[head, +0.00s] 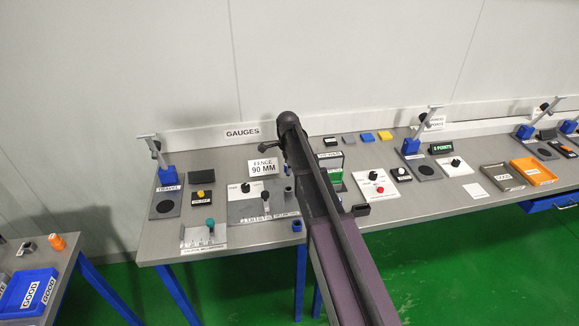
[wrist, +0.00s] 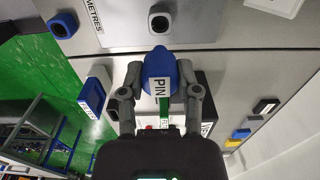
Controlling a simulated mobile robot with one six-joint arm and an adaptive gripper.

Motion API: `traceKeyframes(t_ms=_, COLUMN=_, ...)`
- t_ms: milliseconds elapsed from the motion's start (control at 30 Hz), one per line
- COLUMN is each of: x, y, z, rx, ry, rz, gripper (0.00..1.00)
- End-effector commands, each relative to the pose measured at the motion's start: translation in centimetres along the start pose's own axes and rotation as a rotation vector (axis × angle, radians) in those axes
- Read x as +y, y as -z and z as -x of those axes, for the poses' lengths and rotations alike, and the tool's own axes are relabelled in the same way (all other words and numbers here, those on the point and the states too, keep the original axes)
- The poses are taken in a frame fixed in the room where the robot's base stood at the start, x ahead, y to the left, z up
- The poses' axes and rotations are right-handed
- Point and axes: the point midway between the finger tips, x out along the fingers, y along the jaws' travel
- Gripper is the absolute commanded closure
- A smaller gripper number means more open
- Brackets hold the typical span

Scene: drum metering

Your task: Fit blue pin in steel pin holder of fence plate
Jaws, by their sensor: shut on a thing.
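My gripper (wrist: 161,78) is shut on the blue pin (wrist: 158,64), which carries a white PIN label, in the wrist view. The steel pin holder (wrist: 163,12), a grey block with a dark round opening, stands just beyond the pin, apart from it in the picture. The pin's lower end is hidden. The grey fence plate (wrist: 125,32) lies around the holder; it also shows in the head view (head: 245,208), with the steel holder (head: 289,195) at its right end. In the head view my arm covers the pin and most of the gripper.
A blue holder (wrist: 62,25) with a dark opening stands left of the steel one in the wrist view; it also shows in the head view (head: 297,225). A FENCE 90 MM sign (head: 262,168) stands behind the plate. A green block (head: 335,175) is right of my arm.

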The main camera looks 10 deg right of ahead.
Motion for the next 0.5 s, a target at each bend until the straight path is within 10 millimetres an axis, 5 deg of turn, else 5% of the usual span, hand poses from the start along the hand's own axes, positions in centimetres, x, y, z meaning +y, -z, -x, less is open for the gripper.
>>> traceKeyframes(t_ms=500, x=0.0, y=0.0, z=-2.4, rx=0.000, ry=0.000, rz=0.000, gripper=1.00)
